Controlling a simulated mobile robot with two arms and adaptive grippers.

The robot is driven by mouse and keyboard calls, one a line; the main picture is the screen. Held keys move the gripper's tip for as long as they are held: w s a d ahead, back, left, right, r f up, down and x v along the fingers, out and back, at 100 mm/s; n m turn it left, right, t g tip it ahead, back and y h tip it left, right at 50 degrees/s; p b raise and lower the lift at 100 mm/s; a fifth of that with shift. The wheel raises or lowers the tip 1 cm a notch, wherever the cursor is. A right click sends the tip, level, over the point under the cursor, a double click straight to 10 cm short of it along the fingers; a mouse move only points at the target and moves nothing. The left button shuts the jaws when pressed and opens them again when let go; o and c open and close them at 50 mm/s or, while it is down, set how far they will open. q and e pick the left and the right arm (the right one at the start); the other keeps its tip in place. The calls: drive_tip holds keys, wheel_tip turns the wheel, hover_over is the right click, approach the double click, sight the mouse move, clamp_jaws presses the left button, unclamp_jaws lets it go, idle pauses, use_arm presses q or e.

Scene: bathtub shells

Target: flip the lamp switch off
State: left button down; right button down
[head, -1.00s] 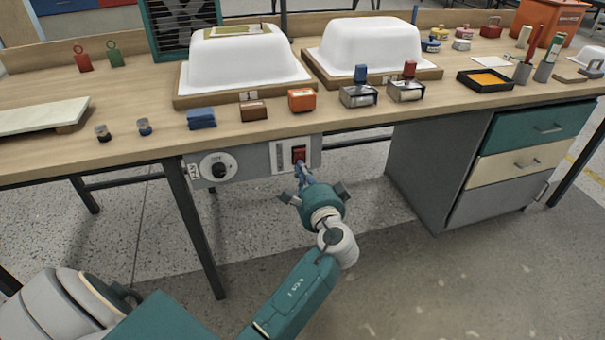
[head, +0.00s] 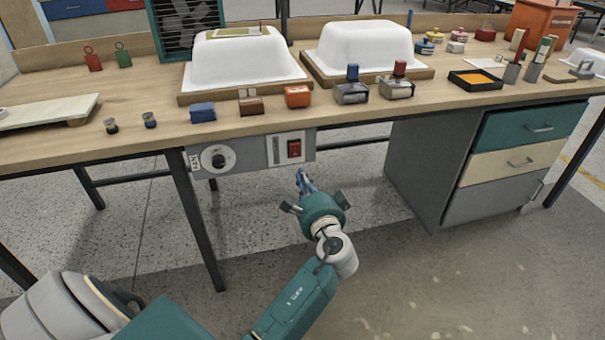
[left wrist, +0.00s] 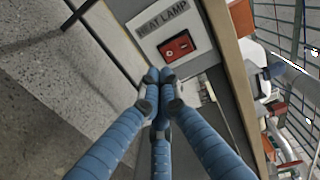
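The lamp switch is a red rocker (head: 294,148) on a pale plate in the grey panel under the table's front edge. In the left wrist view the red rocker (left wrist: 178,47) sits in a black frame beside the label "HEAT LAMP" (left wrist: 162,19). I cannot tell which way it is tipped. My left gripper (head: 301,173) is just below and in front of the switch, apart from it. In the left wrist view its blue fingers (left wrist: 160,76) are drawn together at the tips, with nothing between them. My right gripper is not in view.
A round dial (head: 218,158) is on the same panel, left of the switch. The wooden tabletop (head: 150,95) above holds white tub shells (head: 246,62), blocks and clamps. A table leg (head: 200,220) stands to the left, and a drawer cabinet (head: 424,165) to the right.

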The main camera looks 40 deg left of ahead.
use_arm(q)
drive_tip(key=s+d+f, duration=0.1)
drive_tip(key=s+d, duration=0.4)
drive_tip(key=shift+d+f, duration=0.25)
drive_tip(key=shift+d, duration=0.1)
idle(0.4)
